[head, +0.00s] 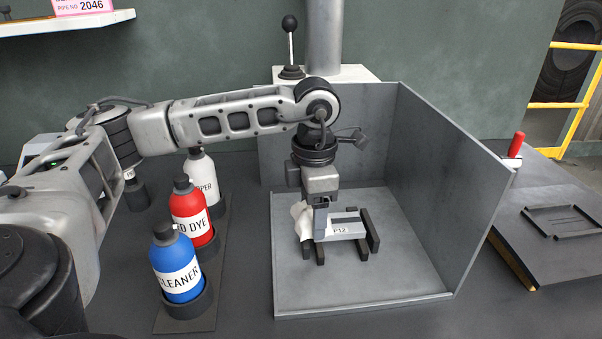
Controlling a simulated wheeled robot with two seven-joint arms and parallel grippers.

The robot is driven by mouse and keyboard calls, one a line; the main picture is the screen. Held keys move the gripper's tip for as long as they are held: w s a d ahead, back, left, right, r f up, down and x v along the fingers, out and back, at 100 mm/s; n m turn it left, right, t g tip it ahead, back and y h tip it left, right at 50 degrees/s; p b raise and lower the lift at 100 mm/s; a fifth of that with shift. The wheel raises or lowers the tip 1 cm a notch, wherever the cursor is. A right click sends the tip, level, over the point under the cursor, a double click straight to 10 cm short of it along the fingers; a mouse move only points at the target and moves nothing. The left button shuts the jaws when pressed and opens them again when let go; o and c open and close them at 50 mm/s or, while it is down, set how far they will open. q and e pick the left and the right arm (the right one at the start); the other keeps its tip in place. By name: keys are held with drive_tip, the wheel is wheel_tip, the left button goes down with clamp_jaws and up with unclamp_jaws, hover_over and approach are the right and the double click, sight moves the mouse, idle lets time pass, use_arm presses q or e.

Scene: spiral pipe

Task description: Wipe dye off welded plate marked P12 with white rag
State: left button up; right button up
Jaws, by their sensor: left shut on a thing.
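The welded plate marked P12 (346,229) rests on dark supports inside a grey open-topped booth (400,270). My left gripper (321,208) points down at the plate's left part, shut on the white rag (302,221). The rag hangs at the left end of the plate and seems to touch it; the fingers partly hide the contact. No red dye shows on the visible part of the plate. My right gripper is not in view.
Left of the booth, a holder (190,318) carries a blue cleaner bottle (177,268), a red dye bottle (192,215) and a white bottle (203,180). The booth has walls at the back and right. A bench with a dark tray (565,222) stands at right.

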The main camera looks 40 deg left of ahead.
use_arm(q)
drive_tip(key=r, duration=0.1)
drive_tip(key=r+p, duration=0.1)
drive_tip(key=shift+s+a+r, duration=0.15)
drive_tip(key=shift+s+r, duration=0.05)
drive_tip(key=shift+r, duration=0.1)
drive_tip(key=shift+w+r+p, duration=0.1)
drive_tip(key=shift+r+p, duration=0.55)
drive_tip(key=shift+p, duration=0.05)
wheel_tip(320, 180, up, 4)
drive_tip(key=p, duration=0.2)
drive_tip(key=shift+f+p, duration=0.15)
drive_tip(key=shift+p, duration=0.15)
drive_tip(key=shift+r, duration=0.3)
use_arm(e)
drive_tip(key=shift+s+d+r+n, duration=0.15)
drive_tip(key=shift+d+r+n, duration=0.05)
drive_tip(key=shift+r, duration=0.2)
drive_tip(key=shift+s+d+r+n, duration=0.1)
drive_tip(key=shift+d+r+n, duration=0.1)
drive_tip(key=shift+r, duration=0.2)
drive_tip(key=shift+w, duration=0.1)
